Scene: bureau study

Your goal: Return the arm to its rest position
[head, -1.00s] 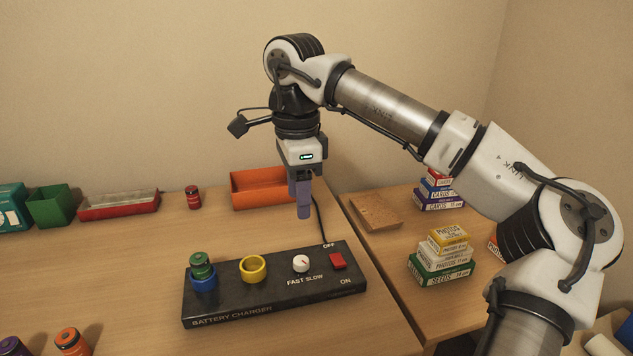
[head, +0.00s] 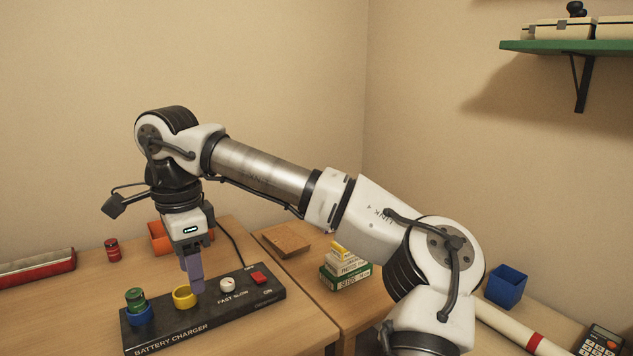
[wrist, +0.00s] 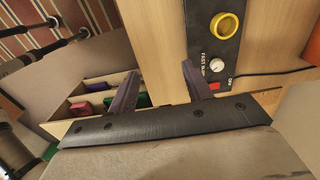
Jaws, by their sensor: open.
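My gripper (head: 193,272) hangs pointing down from the raised arm, above and behind the battery charger (head: 168,336) in the head view. In the wrist view its two fingers (wrist: 159,85) stand apart with nothing between them. The charger has a blue ring holder (head: 139,316) with a green battery (head: 135,299) standing in it, an empty yellow ring holder (head: 184,297), a white knob (head: 227,284) and a red switch (head: 258,278). The yellow ring, knob and switch also show in the wrist view.
An orange tray (head: 160,238) stands behind the gripper, with a red battery (head: 112,250) to its left. Stacked small boxes (head: 345,277), a brown board (head: 286,239) and a blue bin (head: 506,287) lie to the right. A green shelf (head: 570,52) is on the right wall.

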